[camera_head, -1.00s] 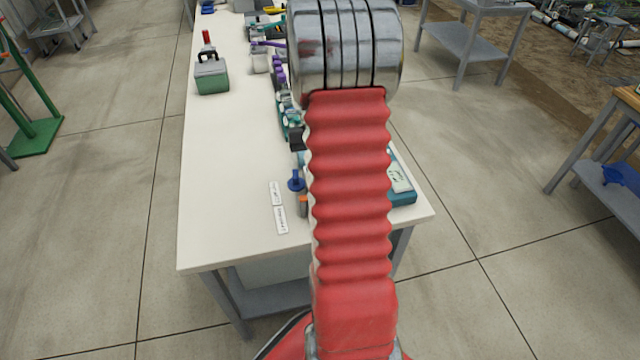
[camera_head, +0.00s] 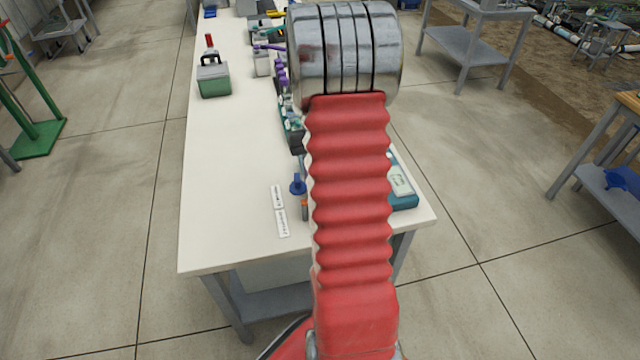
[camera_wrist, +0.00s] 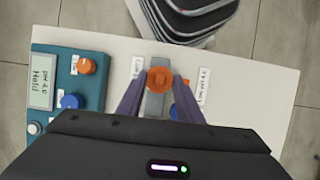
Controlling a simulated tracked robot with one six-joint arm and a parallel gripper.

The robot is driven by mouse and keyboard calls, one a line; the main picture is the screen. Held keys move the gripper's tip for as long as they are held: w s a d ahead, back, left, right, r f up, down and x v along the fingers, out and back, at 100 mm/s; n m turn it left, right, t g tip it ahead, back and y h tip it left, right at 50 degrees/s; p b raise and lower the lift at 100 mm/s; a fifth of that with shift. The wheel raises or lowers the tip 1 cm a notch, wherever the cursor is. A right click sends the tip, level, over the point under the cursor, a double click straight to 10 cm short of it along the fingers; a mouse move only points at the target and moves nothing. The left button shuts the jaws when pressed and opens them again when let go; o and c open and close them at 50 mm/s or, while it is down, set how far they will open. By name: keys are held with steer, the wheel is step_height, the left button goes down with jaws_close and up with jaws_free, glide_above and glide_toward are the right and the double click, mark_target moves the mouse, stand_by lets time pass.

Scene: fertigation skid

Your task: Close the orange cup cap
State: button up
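The orange cup cap (camera_wrist: 160,79) shows in the wrist view from above, as a round orange top on a grey body (camera_wrist: 155,103). My gripper (camera_wrist: 158,80) is over it, with one purple-grey finger on each side. The fingers look spread, with small gaps beside the cap. I cannot tell their height relative to it, or whether the cap is seated. In the head view a small orange-topped cup (camera_head: 304,202) stands near the table's front edge, beside my arm. My arm hides my gripper there.
A blue-topped item (camera_head: 297,185) stands close to the cup; blue shows between the fingers. Two white labels (camera_head: 279,210) lie beside them. A teal meter (camera_wrist: 68,80) with knobs sits left in the wrist view. The table's left half (camera_head: 225,180) is mostly clear.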

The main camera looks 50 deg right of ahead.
steer(key=v, duration=1.3)
steer(key=shift+w+r, duration=0.2)
steer(key=shift+r, duration=0.05)
steer(key=shift+d, duration=0.15)
steer(key=s+a+r+n+t, duration=0.1)
steer(key=s+a+n+t, duration=0.1)
steer(key=a, duration=0.9)
steer(key=s+a+r+n+t+h, duration=0.1)
steer(key=s+a+t, duration=0.3)
steer(key=a, duration=0.7)
steer(key=s+a+r+n+t+h, duration=0.1)
steer(key=s+a+r+n+t, duration=0.2)
steer(key=a, duration=0.8)
steer(key=shift+s+a+r+n, duration=0.15)
steer(key=shift+s+a+n, duration=0.2)
steer(key=shift+s, duration=0.1)
